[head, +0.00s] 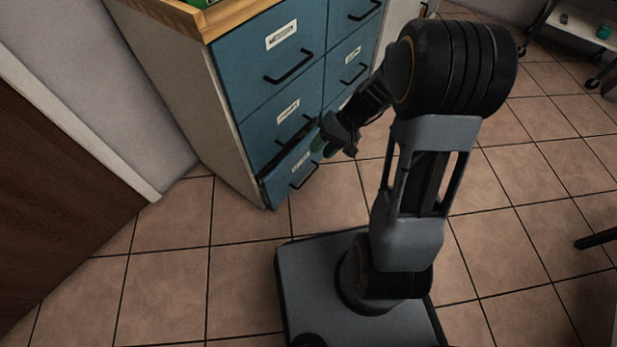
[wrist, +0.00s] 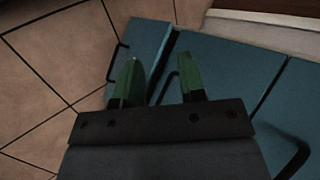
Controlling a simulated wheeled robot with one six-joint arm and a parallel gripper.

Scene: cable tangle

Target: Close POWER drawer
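A blue cabinet (head: 190,90) has two columns of drawers with black bar handles. Its bottom left drawer (head: 290,178) stands slightly out, with a dark gap along its top. Its label is too small to read, so I cannot tell if it says POWER. My gripper (head: 321,147) is in front of this drawer's upper right part, its green fingers pointing at the cabinet. In the wrist view, the fingers (wrist: 159,70) are apart with nothing held.
The cabinet has a wooden top (head: 225,15). A brown door or panel (head: 60,180) stands at the left. A white wheeled cart (head: 580,27) is at the upper right. Tiled floor (head: 245,220) in front of the cabinet is clear around my base.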

